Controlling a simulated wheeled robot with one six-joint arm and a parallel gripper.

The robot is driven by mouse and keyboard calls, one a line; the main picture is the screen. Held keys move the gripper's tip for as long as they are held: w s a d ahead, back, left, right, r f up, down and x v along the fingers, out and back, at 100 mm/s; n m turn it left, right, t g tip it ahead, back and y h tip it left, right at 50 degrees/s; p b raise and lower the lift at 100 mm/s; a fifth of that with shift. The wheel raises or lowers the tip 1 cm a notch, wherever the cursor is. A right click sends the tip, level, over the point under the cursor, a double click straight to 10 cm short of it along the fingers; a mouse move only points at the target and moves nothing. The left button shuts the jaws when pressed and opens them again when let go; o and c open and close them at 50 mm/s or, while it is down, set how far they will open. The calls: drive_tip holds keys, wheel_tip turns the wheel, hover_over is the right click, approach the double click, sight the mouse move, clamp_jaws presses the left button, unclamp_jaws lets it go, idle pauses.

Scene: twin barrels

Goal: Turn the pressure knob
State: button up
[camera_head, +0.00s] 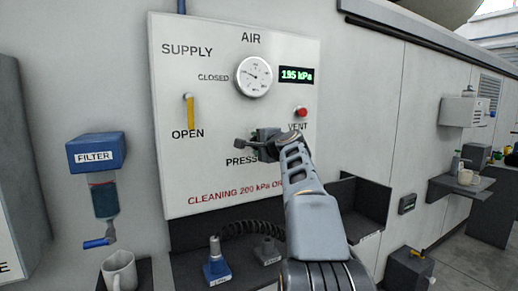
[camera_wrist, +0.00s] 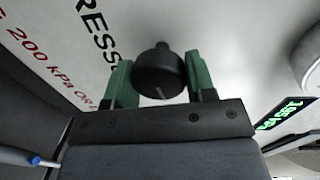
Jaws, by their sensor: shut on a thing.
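The black round pressure knob (camera_wrist: 159,76) sits between the two green finger pads of my gripper (camera_wrist: 160,82) in the wrist view. A pale index line shows on its face. My gripper is shut on the knob. In the head view my gripper (camera_head: 262,143) is at the panel above the partly covered "PRESS..." label, and it hides the knob there. The green display (camera_head: 296,75) reads 195 kPa. The round gauge (camera_head: 254,77) is above the gripper. Red text at the panel's bottom begins "CLEANING 200 kPa".
The yellow supply lever (camera_head: 189,111) points down by OPEN. The red vent button (camera_head: 301,112) is close to the right of my gripper. A blue-topped filter (camera_head: 96,152) hangs left of the panel. A shelf below carries a mug (camera_head: 119,271) and a blue-based tool (camera_head: 216,266).

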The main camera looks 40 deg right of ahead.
drive_tip(key=shift+f+n, duration=0.15)
drive_tip(key=shift+n, duration=0.35)
drive_tip(key=o, duration=0.9)
drive_tip(key=shift+b, duration=0.3)
drive_tip(key=s+a+r+b, duration=0.1)
drive_tip(key=s+a+b, duration=0.1)
drive_tip(key=s, duration=1.1)
drive_tip(key=shift+s+r, duration=0.15)
drive_tip(key=shift+s, duration=0.15)
